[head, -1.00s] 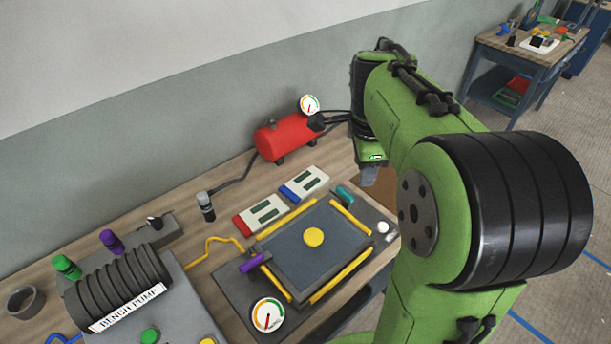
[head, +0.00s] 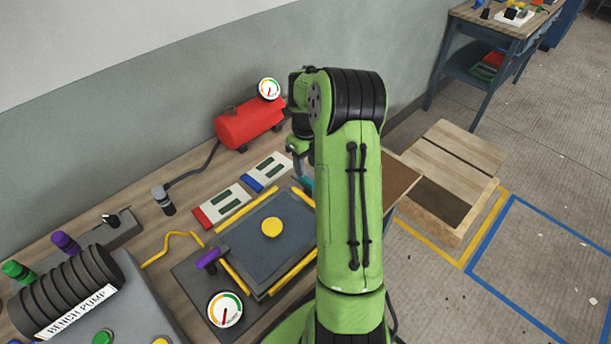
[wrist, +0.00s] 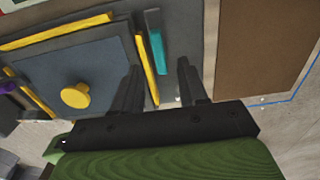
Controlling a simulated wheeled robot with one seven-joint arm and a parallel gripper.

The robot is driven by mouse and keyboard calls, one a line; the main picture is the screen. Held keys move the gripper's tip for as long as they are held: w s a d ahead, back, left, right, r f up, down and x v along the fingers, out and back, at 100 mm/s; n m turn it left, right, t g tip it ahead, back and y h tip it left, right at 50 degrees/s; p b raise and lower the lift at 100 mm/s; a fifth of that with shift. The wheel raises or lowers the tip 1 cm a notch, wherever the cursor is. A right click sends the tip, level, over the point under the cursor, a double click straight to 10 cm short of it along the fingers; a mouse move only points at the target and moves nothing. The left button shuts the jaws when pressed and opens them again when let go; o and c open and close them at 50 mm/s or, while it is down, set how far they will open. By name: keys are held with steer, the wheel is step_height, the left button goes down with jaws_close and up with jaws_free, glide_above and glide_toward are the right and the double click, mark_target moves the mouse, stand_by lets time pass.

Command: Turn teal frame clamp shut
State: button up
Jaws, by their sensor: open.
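The teal frame clamp (wrist: 157,53) shows in the wrist view as a teal bar beside a dark block, at the edge of the frame with yellow strips (wrist: 146,68). In the head view only a bit of the teal clamp (head: 307,183) shows, next to my arm. My gripper (wrist: 158,72) is open and empty in the wrist view. Its two dark fingers point towards the clamp, which lies beyond and between them, apart from both. In the head view my gripper is mostly hidden behind my arm. A purple clamp (head: 208,258) sits at the frame's left side.
The grey panel has a yellow knob (head: 271,227) in its middle. A gauge (head: 225,310) stands at the front. A red tank (head: 250,123) and two card-like panels lie behind. The bench pump (head: 70,295) is at left. A wooden crate (head: 450,180) stands on the floor at right.

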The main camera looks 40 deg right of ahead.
mark_target(306, 178)
step_height(306, 178, down, 5)
steer(key=shift+r, duration=0.1)
steer(key=shift+a, duration=0.1)
steer(key=shift+c, duration=0.4)
jaws_close()
